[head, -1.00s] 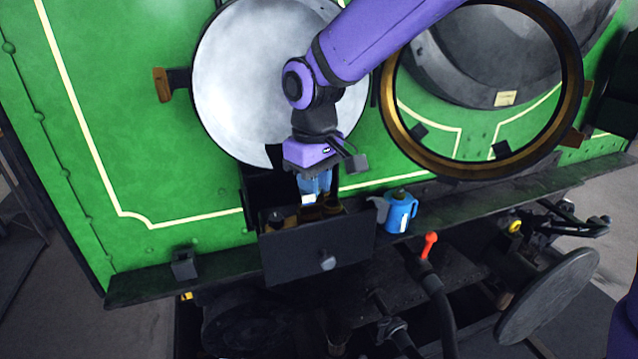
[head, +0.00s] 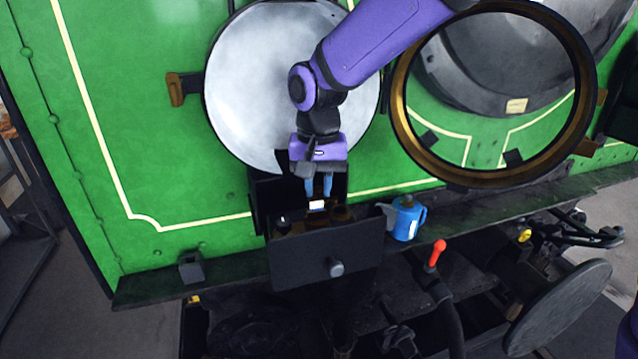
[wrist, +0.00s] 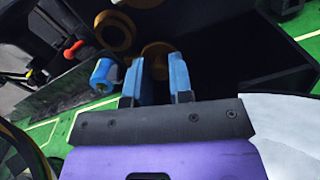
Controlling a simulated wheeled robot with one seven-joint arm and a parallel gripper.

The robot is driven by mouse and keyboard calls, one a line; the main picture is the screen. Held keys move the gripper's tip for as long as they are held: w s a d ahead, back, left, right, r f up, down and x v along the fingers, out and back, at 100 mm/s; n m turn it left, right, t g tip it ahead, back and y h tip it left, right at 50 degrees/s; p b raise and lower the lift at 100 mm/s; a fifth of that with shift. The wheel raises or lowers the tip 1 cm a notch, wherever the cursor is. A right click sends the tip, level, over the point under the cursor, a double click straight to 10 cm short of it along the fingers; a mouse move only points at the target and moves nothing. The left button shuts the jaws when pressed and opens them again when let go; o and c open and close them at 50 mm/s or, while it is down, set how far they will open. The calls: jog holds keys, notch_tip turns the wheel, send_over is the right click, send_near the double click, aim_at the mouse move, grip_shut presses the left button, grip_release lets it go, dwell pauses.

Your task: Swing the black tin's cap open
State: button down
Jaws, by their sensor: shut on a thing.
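My gripper (head: 319,192) points down into the open drawer box (head: 326,255) on the green front. In the wrist view its two blue fingers (wrist: 156,84) stand a little apart, with an ochre round-topped thing (wrist: 157,50) between and just beyond their tips. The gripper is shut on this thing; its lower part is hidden. In the head view a small white label (head: 316,205) shows just below the fingertips. A dark brown round thing (head: 341,213) stands right of it. I cannot clearly pick out a black tin or its cap against the dark interior.
A blue can (head: 405,218) stands on the ledge right of the drawer. A red-tipped lever (head: 436,252) rises below it. A large pale round door (head: 265,85) is behind my arm, and a brass-rimmed ring (head: 402,110) is to the right.

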aim_at(319, 187)
jog(key=shift+w+m, duration=0.1)
jog(key=shift+m, duration=0.3)
jog(key=c, duration=1)
grip_release()
jog(key=shift+r, duration=3.85)
jog(key=shift+d, duration=0.1)
